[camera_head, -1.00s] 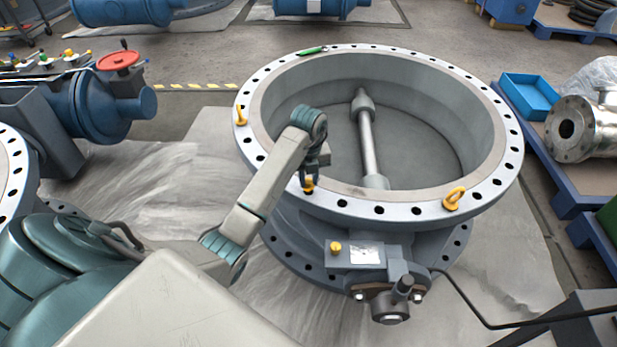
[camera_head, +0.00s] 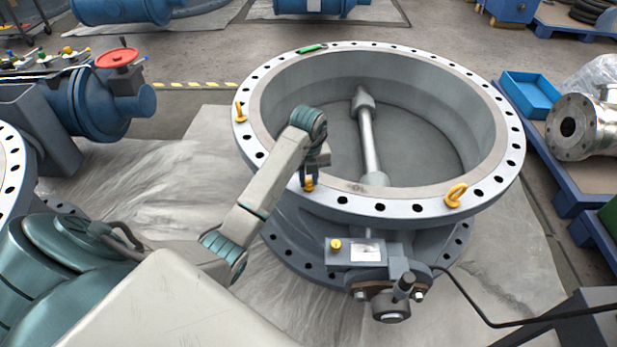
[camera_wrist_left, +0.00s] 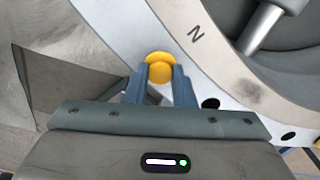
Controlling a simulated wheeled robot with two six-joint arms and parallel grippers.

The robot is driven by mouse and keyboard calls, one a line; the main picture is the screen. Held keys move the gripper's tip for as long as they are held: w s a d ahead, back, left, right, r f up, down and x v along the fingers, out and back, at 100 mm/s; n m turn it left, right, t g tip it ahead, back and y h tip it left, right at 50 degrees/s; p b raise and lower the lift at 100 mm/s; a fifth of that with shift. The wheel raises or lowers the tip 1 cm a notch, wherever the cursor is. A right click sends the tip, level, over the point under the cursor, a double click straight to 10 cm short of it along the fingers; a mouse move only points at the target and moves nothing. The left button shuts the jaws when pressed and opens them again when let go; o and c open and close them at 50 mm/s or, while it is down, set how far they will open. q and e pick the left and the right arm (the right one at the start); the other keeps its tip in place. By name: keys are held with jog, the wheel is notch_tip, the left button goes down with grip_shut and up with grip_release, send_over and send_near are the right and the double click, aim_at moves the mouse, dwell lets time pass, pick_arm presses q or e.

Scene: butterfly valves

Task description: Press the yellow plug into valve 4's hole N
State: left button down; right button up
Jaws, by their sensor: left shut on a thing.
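The large grey butterfly valve (camera_head: 435,209) stands in the middle, its pale flange ring pierced by many bolt holes. My left gripper (camera_head: 309,184) is over the near-left part of the ring, shut on the yellow plug (camera_head: 309,187). In the left wrist view the yellow plug (camera_wrist_left: 159,68) sits between the two blue fingers (camera_wrist_left: 160,80), over the flange (camera_wrist_left: 180,50). A letter N (camera_wrist_left: 196,34) is marked on the ring beside it. The hole under the plug is hidden, so I cannot tell how deep the plug sits. My right gripper is not in view.
Yellow eyebolts stand on the ring at left (camera_head: 241,112) and right (camera_head: 455,195). A green tool (camera_head: 312,49) lies on the far rim. A gearbox (camera_head: 388,297) juts from the valve's near side. A blue valve with a red handwheel (camera_head: 118,58) stands at left.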

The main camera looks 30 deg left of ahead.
pick_arm(q)
jog(key=shift+f, duration=0.2)
dwell(0.3)
jog(key=shift+f+b, duration=0.4)
jog(key=shift+b, duration=0.2)
jog(key=c, duration=0.7)
grip_release()
jog(key=shift+o, duration=0.2)
jog(key=shift+r, duration=0.2)
notch_tip(320, 180, up, 6)
jog(key=p, duration=0.6)
jog(key=shift+f, duration=0.1)
